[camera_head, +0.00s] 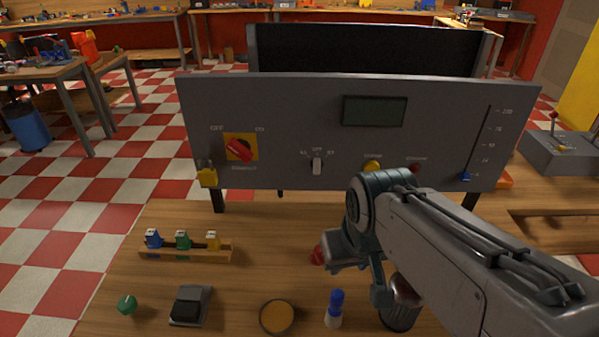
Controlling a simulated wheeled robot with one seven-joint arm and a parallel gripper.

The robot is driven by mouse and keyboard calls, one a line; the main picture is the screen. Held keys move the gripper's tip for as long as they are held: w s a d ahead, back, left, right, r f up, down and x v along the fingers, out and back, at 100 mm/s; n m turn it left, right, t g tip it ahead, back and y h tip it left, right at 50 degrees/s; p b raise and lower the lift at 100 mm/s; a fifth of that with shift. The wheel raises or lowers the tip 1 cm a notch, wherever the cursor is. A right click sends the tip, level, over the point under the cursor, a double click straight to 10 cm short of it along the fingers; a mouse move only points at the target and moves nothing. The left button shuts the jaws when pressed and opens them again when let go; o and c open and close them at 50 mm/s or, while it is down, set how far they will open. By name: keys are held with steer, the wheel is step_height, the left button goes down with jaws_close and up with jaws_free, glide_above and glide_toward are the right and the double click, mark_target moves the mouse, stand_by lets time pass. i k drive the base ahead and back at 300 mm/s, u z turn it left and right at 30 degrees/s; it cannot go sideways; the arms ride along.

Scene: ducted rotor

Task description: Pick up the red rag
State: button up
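No cloth clearly recognisable as the red rag shows. A small red shape (318,255) is at the left edge of my gripper (338,250); most of it is hidden, and I cannot tell whether it is the rag. My gripper is low over the wooden table (110,270), right of the middle. My own arm, coming from the right, covers much of it. Its fingertips are not clear, so I cannot tell whether it is open, shut or touching the red shape.
A grey control panel (290,100) stands across the table's back. A wooden rack (185,252) with coloured pieces is at left. In front are a green knob (127,305), black pedal (191,305), round tin (277,317) and blue-topped bottle (335,308). A joystick box (560,153) is at right.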

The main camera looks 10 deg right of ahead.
mark_target(316, 257)
steer(key=k, duration=0.9)
steer(key=z, duration=0.6)
steer(key=i, duration=0.65)
steer(key=u, duration=1.85)
